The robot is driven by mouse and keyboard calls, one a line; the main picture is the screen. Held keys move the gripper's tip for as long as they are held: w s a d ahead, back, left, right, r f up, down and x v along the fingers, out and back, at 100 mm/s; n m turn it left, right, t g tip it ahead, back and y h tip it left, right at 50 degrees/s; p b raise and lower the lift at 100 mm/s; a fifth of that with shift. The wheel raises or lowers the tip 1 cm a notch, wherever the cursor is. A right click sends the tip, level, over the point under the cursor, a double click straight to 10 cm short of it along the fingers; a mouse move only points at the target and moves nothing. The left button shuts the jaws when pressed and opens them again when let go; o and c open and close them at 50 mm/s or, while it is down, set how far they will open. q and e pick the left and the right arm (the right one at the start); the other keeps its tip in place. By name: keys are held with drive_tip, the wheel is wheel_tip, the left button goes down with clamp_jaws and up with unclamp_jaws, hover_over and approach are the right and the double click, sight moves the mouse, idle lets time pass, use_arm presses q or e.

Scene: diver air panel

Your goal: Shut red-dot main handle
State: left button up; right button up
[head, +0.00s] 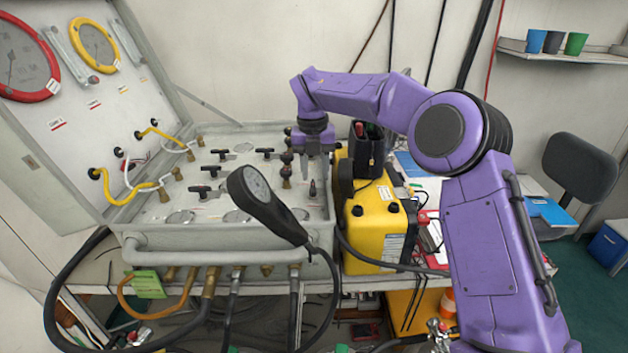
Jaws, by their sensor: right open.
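The grey air panel (155,208) lies on the bench with several small black handles on its top, including one at the back (265,153), one at the back left (222,154) and one nearer the front (203,191). I cannot make out a red dot on any handle, so I cannot tell which is the red-dot main handle. My right gripper (315,168) points down, open, over the panel's right back part, beside a brass fitting (287,172). I cannot tell whether it touches anything. My left gripper is not in view.
A yellow box (376,225) is close to the panel's right side. The raised lid (70,130) with gauges and hoses is at left. Papers clutter the bench's right.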

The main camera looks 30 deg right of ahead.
sight(312, 187)
drive_tip(key=f, duration=0.1)
drive_tip(key=w+f, duration=0.1)
drive_tip(key=f, duration=0.2)
drive_tip(key=shift+w+f, duration=0.15)
drive_tip(key=shift+w, duration=0.2)
drive_tip(key=shift+s+r, duration=0.25)
drive_tip(key=shift+s, duration=0.2)
drive_tip(key=shift+c, duration=0.3)
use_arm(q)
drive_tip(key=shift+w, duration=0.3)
use_arm(e)
drive_tip(key=shift+w, duration=0.1)
clamp_jaws()
